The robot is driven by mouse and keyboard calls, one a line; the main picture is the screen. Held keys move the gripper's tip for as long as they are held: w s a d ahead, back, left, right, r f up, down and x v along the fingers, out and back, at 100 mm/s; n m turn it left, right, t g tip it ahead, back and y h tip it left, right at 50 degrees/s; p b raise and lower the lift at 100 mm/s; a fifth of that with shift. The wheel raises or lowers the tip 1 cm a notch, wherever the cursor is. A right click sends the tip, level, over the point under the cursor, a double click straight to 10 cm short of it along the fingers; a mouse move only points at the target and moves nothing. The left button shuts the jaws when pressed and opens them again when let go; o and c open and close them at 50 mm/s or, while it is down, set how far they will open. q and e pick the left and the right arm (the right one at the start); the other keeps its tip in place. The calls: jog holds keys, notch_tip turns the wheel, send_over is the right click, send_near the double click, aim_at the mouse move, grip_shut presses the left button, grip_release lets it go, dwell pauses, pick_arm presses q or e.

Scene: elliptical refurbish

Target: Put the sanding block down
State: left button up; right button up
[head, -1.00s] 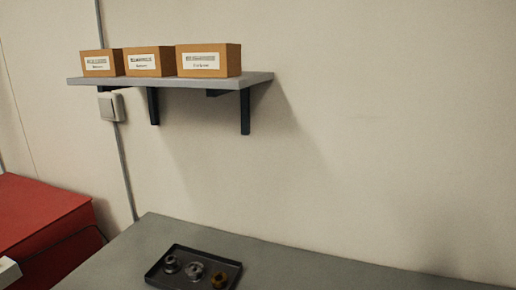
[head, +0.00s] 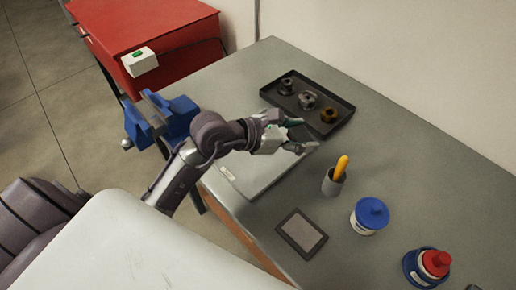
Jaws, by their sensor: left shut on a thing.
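My left gripper (head: 303,134) reaches in from the left over the workbench, above a pale flat panel. It is shut on a small dark thing, taken to be the sanding block, mostly hidden between the fingers. A dark-bordered square pad (head: 302,234) with a grey-brown centre lies flat near the bench's front edge, below and apart from the gripper. My right gripper is not in view.
The pale panel (head: 240,182) lies under my arm. A dark tray (head: 335,118) with three round parts is behind the gripper. A cup (head: 333,183) with a yellow-handled tool, a blue-lidded jar (head: 370,215) and a red-topped container (head: 432,264) stand right. A blue vise (head: 158,115) is left.

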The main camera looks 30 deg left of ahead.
pick_arm(q)
jog(key=a+f, duration=0.2)
jog(key=a, duration=0.1)
jog(key=a+f, duration=0.2)
jog(key=a, duration=0.2)
jog(key=a+f, duration=0.2)
jog(key=a, duration=0.1)
jog(key=shift+w+a+f+p, duration=0.15)
jog(key=shift+w+a+p, duration=0.2)
jog(key=shift+p, duration=0.05)
jog(key=shift+a+f, duration=0.1)
jog(key=shift+f, duration=1.95)
jog(key=shift+f, duration=0.1)
jog(key=shift+f, duration=0.15)
jog(key=o, duration=1.1)
jog(key=shift+r, duration=0.2)
